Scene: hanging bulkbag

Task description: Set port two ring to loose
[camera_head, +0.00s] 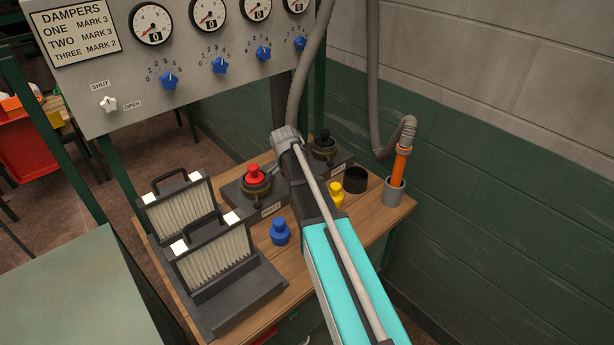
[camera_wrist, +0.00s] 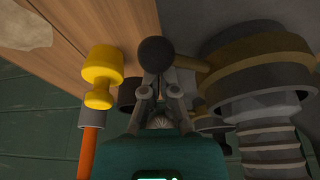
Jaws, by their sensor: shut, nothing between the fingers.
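In the wrist view, a dark ring with a tan band (camera_wrist: 262,64) is at the right, around a fitting with a ribbed grey hose end (camera_wrist: 270,145). A short tan lever (camera_wrist: 188,62) reaches left from the ring to a round black knob (camera_wrist: 155,53). My gripper (camera_wrist: 154,78) is shut and empty, its fingertips close to the knob; I cannot tell whether they touch it. In the head view my arm hides the gripper and this ring. A port with a red plug (camera_head: 255,173) and one with a black plug (camera_head: 324,145) show on either side of my arm.
A yellow plug (camera_head: 337,195) and a blue plug (camera_head: 279,232) stand on the wooden bench (camera_head: 262,243). Two filter frames (camera_head: 215,258) stand at left. An orange wand (camera_head: 399,166) stands in a grey holder (camera_head: 393,191) at right. The damper panel (camera_head: 190,45) overhangs the back.

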